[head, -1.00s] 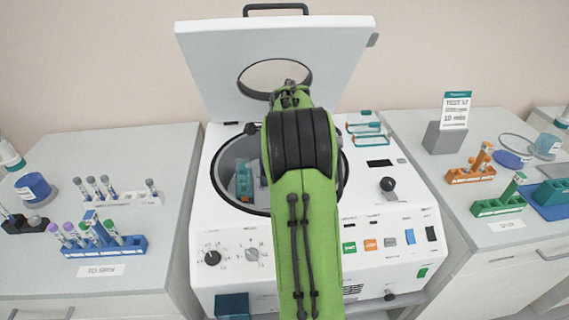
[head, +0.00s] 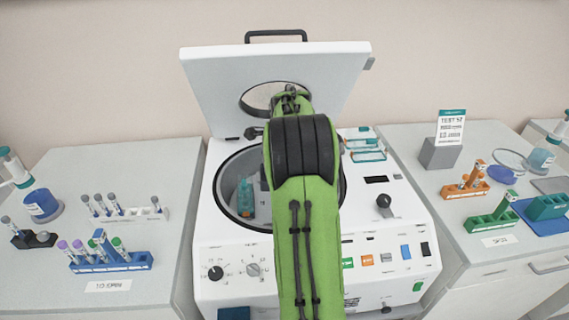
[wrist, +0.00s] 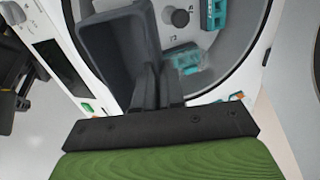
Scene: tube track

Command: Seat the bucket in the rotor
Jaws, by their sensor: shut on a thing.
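In the wrist view my gripper (wrist: 158,86) is shut on a dark grey box-like bucket (wrist: 112,45). The bucket is large and close to the camera, over the round centrifuge bowl. Its underside and any contact with the rotor (wrist: 166,40) cannot be made out. The rotor has a dark central knob (wrist: 180,17). Teal pieces (wrist: 214,13) show at its upper right, and another teal piece (wrist: 184,58) lies just right of my fingers. In the head view my green arm hides the gripper and the held bucket; a teal piece (head: 245,193) shows in the bowl's left part.
The centrifuge lid (head: 205,95) stands open behind the bowl. Teal frames (head: 368,155) lie on the deck's right. Side benches carry a blue tube rack (head: 115,262), a white rack (head: 130,214), an orange rack (head: 464,190) and a green rack (head: 485,222).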

